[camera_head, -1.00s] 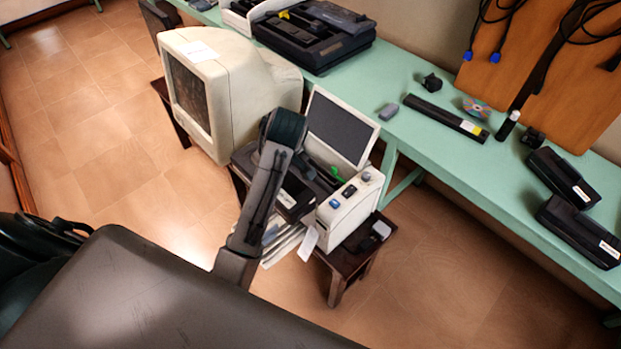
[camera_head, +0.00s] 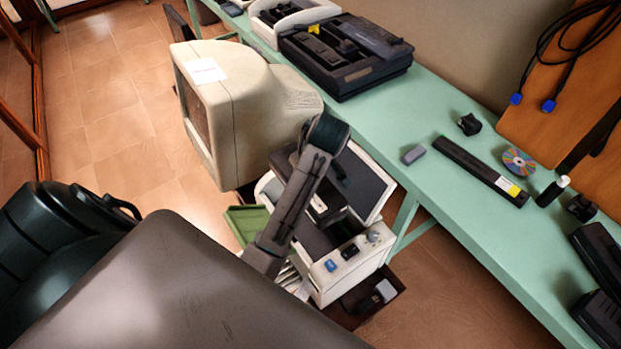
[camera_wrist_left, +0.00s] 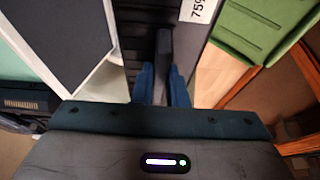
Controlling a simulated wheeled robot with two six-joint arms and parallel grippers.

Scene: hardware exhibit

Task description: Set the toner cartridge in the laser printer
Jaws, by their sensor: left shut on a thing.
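The white laser printer (camera_head: 339,274) stands on a small dark stool, its lid (camera_head: 366,184) raised with the dark inner face showing. My left arm crosses in front of it and hides part of its opening. In the left wrist view the blue-tipped fingers of my left gripper (camera_wrist_left: 163,86) are shut on the upright grip of a black toner cartridge (camera_wrist_left: 188,45), which has a white number label. The cartridge lies beside the lid's pale frame. How deep it sits relative to the printer I cannot tell. My right gripper is out of view.
A green ridged panel (camera_head: 245,223) juts out at the printer's left. A beige monitor (camera_head: 233,105) stands close behind. The green bench (camera_head: 470,218) holds a large black device (camera_head: 345,58), a long dark bar (camera_head: 480,170), a disc (camera_head: 519,162) and black units.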

